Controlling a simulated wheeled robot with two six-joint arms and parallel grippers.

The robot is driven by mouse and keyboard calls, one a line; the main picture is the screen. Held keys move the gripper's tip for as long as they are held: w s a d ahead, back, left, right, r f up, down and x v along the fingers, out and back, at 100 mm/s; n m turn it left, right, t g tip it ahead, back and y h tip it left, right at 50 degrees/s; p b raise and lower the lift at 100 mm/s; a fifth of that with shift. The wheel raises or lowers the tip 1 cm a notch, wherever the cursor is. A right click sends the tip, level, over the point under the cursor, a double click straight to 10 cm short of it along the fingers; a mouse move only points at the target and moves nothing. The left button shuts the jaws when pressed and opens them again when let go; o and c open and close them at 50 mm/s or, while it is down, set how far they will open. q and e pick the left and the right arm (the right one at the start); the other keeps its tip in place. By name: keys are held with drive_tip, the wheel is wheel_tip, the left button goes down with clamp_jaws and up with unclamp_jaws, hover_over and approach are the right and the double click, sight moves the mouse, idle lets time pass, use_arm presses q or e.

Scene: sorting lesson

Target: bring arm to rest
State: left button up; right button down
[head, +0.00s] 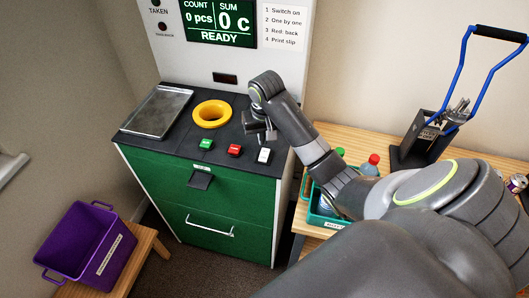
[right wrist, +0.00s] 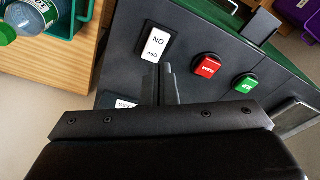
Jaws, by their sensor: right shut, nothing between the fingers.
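My right arm reaches in from the right over the green machine's black top (head: 172,145). My right gripper (head: 260,136) is above the top's right part, near the white rocker switch (head: 264,156). In the right wrist view my right gripper (right wrist: 163,84) has its fingers together, with nothing between them, beside the white switch (right wrist: 156,42). A red button (head: 234,150) and a green button (head: 206,144) sit left of the switch. The display (head: 218,22) reads 0 pcs, 0 c, READY. My left gripper is not in view.
A yellow ring (head: 211,101) and a metal tray (head: 157,110) are on the machine top. A purple crate (head: 73,247) stands on a low wooden bench at left.

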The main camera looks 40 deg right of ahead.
drive_tip(key=shift+r, duration=0.3)
drive_tip(key=shift+s+f, duration=0.1)
drive_tip(key=shift+n, duration=0.5)
drive_tip(key=s+f, duration=0.2)
drive_tip(key=s+a+f, duration=0.1)
drive_tip(key=s+f, duration=0.1)
drive_tip(key=shift+s+f, duration=0.2)
drive_tip(key=shift+s, duration=0.1)
drive_tip(key=s+a+f+n+t+h, duration=0.1)
drive_tip(key=s, duration=1.2)
drive_tip(key=s+a+f+n+t, duration=0.1)
drive_tip(key=s+f, duration=0.1)
drive_tip(key=s, duration=1.1)
wheel_tip(320, 180, down, 32)
drive_tip(key=d+g+b, duration=0.1)
drive_tip(key=d+b, duration=0.1)
drive_tip(key=b, duration=0.6)
drive_tip(key=s+a+f+b, duration=0.1)
drive_tip(key=s+f+b, duration=0.2)
drive_tip(key=s+f, duration=0.4)
drive_tip(key=s+f+g+b, duration=0.1)
drive_tip(key=s+f+b, duration=0.2)
drive_tip(key=s+f, duration=0.4)
wheel_tip(320, 180, down, 9)
drive_tip(key=shift+s+a+r+y, duration=0.15)
drive_tip(key=shift+s+a+y, duration=0.15)
drive_tip(key=shift+a, duration=0.1)
